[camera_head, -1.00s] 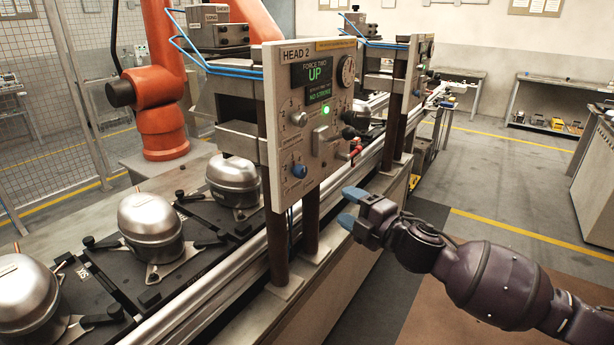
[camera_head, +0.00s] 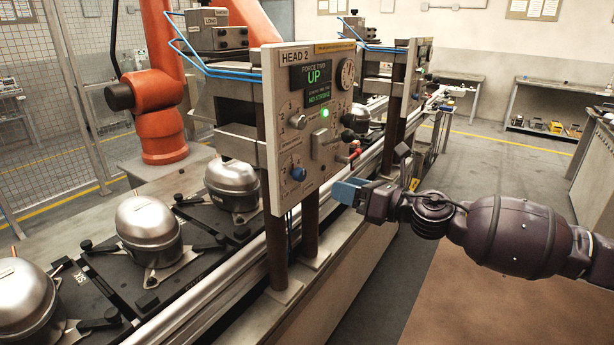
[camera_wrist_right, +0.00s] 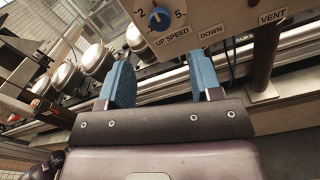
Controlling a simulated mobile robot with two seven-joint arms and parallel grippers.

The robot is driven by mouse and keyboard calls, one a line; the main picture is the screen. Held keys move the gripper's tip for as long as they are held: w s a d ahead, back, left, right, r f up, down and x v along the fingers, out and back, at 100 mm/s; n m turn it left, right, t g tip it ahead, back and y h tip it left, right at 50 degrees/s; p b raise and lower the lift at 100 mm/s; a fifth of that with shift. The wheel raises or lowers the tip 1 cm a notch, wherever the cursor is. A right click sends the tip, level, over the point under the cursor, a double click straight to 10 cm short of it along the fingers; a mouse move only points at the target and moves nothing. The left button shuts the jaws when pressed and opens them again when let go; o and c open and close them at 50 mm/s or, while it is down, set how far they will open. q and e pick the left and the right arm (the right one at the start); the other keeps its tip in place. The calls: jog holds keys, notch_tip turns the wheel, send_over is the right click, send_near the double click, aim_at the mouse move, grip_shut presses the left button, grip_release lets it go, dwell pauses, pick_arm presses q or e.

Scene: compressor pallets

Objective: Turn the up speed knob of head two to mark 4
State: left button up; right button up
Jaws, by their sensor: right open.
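The head two panel (camera_head: 330,150) is a grey plate labelled HEAD 2 with a screen reading UP. The up speed knob is the blue knob (camera_head: 298,173) low on its left side. In the right wrist view the blue knob (camera_wrist_right: 159,18) sits above the label UP SPEED, with a 2 to its left and a 5 to its right; its exact setting is hard to read. My right gripper (camera_head: 347,190), with blue fingers, is open and empty, to the right of and below the knob, apart from it. It also shows in the wrist view (camera_wrist_right: 163,78). My left gripper is out of view.
A silver knob (camera_head: 298,121), a lit green button (camera_head: 325,113) and a red-tipped lever (camera_head: 352,154) are on or beside the panel. Silver compressors (camera_head: 150,230) stand on black pallets behind it. A dark post (camera_wrist_right: 265,55) stands right of the gripper in the wrist view.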

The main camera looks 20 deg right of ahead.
aim_at(303, 175)
jog(key=x, duration=1)
jog(key=shift+w+a+p, duration=0.15)
jog(key=shift+p, duration=0.2)
jog(key=c, duration=0.9)
